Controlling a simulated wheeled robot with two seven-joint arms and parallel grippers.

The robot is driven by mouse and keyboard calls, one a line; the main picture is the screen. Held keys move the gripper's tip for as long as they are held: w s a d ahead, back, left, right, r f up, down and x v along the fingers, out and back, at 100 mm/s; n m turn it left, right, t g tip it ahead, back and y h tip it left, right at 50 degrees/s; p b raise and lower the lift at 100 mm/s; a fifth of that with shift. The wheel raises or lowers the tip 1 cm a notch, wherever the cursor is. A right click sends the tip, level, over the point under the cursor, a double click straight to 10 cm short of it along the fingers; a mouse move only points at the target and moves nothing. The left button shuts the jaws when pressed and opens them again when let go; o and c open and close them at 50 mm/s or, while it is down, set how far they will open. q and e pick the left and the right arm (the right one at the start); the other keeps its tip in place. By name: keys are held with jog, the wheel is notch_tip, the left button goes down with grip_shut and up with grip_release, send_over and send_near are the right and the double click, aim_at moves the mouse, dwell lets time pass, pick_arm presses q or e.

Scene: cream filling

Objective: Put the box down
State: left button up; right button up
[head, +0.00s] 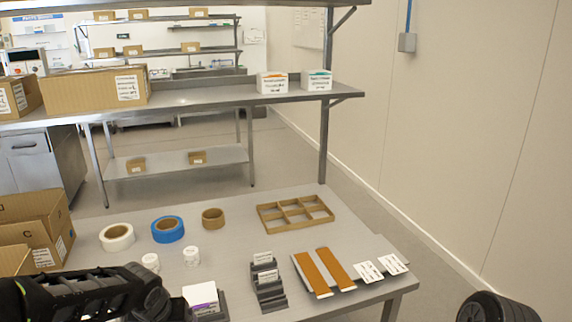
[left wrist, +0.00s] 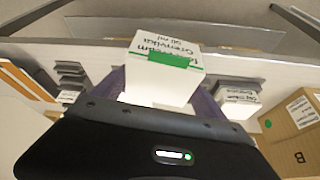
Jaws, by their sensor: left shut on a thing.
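My left gripper (left wrist: 162,89) is shut on a white box (left wrist: 165,60) with a green strip and black print, which reads upside down in the left wrist view. The box sits between the two fingers; what is under it is hidden. In the head view my left arm comes in at the bottom left, with the hand (head: 150,297) low over the near table.
On the table (head: 330,238) are tape rolls (head: 167,230), a divided cardboard tray (head: 296,213), a dark stepped rack (head: 267,287), orange strips (head: 312,275) and white cards (head: 369,272). Cardboard boxes (head: 38,225) stand at left. A shelf (head: 205,96) behind holds white boxes (head: 272,83).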

pick_arm(q)
jog(key=d+f+m, duration=0.1)
jog(key=d, duration=0.5)
jog(key=shift+d+m+h, duration=0.25)
jog(key=shift+m+h, duration=0.05)
jog(key=shift+m, duration=0.1)
jog(key=shift+w, duration=0.1)
dwell(0.6)
